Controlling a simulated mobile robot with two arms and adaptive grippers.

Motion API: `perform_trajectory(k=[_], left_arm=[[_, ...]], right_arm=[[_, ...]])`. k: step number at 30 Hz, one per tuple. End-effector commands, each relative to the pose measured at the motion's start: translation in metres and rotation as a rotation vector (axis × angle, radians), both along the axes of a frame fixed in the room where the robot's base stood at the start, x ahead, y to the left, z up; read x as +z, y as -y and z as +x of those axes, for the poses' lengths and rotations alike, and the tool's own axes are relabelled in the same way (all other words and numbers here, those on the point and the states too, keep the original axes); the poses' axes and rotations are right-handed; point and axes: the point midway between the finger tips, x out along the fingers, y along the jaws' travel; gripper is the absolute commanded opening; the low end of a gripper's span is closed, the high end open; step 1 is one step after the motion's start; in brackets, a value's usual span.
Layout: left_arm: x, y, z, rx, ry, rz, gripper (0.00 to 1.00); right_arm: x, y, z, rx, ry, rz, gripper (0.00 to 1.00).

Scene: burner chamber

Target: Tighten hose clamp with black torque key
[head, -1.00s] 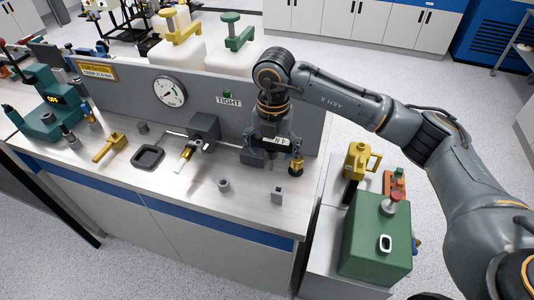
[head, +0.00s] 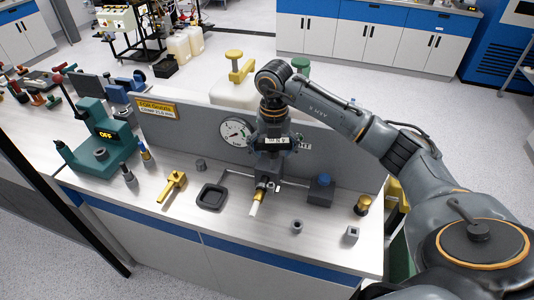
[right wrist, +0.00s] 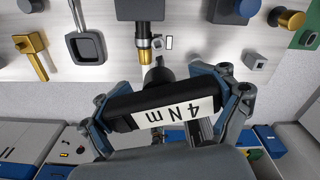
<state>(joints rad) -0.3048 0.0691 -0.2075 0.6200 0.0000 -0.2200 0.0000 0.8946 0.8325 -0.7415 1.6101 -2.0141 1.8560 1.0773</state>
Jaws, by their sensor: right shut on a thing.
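My right gripper (head: 272,143) is shut on the black torque key (right wrist: 155,109), whose white label reads 4 N m. In the head view the key's label (head: 274,141) shows between the fingers. The gripper is above the gold hose fitting (head: 259,196), in front of the gauge panel. In the right wrist view the dark tip of the key points toward the small metal hose clamp (right wrist: 158,43) beside the gold fitting (right wrist: 143,52). I cannot tell whether the tip touches the clamp screw. My left gripper is not in view.
A gauge (head: 235,132) is on the grey panel; the sign beside it is partly hidden by my arm. A blue-topped box (head: 320,189) and a gold knob (head: 363,204) stand to the right. A black tray (head: 211,197) and a yellow handled tool (head: 172,186) lie to the left.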

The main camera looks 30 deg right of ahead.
Motion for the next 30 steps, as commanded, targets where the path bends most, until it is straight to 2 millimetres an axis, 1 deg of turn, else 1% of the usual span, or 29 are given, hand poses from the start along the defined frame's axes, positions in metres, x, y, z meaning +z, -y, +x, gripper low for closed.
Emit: perform_trajectory(k=[4, 8, 15, 24, 30], left_arm=[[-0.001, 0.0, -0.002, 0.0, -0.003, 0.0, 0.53], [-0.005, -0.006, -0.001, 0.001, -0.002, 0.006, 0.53], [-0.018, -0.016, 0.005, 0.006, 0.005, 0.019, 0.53], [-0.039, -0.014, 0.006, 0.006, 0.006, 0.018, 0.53], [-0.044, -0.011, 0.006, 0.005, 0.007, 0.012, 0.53]], right_arm=[[0.0, 0.0, 0.001, 0.001, 0.003, 0.001, 0.2], [-0.004, -0.001, 0.001, 0.001, 0.002, 0.001, 0.2], [-0.022, -0.001, 0.0, 0.0, 0.001, 0.0, 0.2], [-0.05, -0.001, 0.001, 0.0, 0.002, 0.001, 0.2], [-0.058, -0.001, 0.001, 0.0, 0.003, 0.001, 0.2]])
